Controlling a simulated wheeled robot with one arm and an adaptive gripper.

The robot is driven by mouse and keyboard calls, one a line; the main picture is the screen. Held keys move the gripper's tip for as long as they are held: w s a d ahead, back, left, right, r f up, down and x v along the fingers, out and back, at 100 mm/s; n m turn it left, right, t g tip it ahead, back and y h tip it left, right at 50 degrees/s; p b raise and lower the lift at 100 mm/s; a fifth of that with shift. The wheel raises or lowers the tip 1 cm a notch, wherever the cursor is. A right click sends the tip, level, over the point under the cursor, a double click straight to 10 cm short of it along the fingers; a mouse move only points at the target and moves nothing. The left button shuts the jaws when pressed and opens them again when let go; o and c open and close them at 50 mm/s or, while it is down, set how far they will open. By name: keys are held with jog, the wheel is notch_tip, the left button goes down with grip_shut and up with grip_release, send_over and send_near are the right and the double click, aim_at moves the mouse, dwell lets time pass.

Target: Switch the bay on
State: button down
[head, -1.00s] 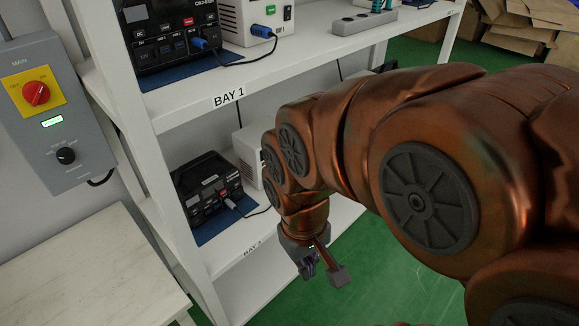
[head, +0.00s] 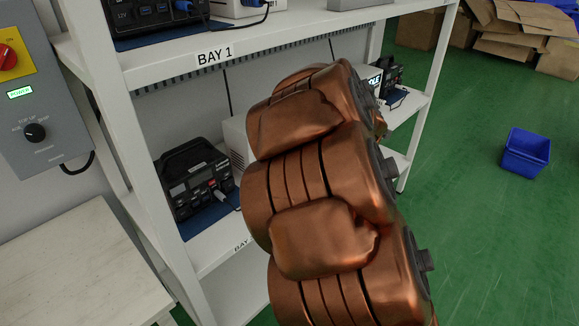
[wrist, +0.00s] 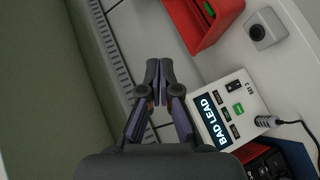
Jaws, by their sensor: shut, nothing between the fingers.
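In the head view a BAY 1 label (head: 214,55) marks the rack's shelf. A black power unit (head: 195,180) with a lead plugged in stands on the shelf below. The grey MAIN panel (head: 60,110) at left has a red rotary switch (head: 6,57), a lit green display (head: 20,92) and a black knob (head: 35,132). In the wrist view my gripper (wrist: 158,64) is shut and empty. To its right is a white box (wrist: 252,104) whose screen (wrist: 209,122) reads BAD LEAD, with a green button (wrist: 238,108) and a plugged lead. My arm hides the gripper in the head view.
In the wrist view a red bin (wrist: 205,22) and a small grey box with a round button (wrist: 264,30) are near the white box. A pale table (head: 80,265) stands at left. A blue bin (head: 525,152) is on the open green floor; cardboard lies behind.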

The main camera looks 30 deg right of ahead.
jog(key=w+f+n+t+y+b, duration=0.45)
jog(key=f+n, duration=0.25)
jog(key=f, duration=0.4)
jog(key=s+a+f+n+y+b, duration=0.3)
jog(key=a+f+n+y, duration=0.1)
jog(key=f+y, duration=0.3)
jog(key=shift+s+a+f+n+t+y, duration=0.2)
jog(key=shift+a+n+t+y, duration=0.2)
jog(key=shift+n, duration=0.2)
jog(key=shift+w, duration=0.1)
jog(key=x, duration=1.3)
jog(key=shift+w+f, duration=0.15)
jog(key=shift+w, duration=0.3)
jog(key=shift+f+b, duration=0.1)
jog(key=shift+b, duration=0.2)
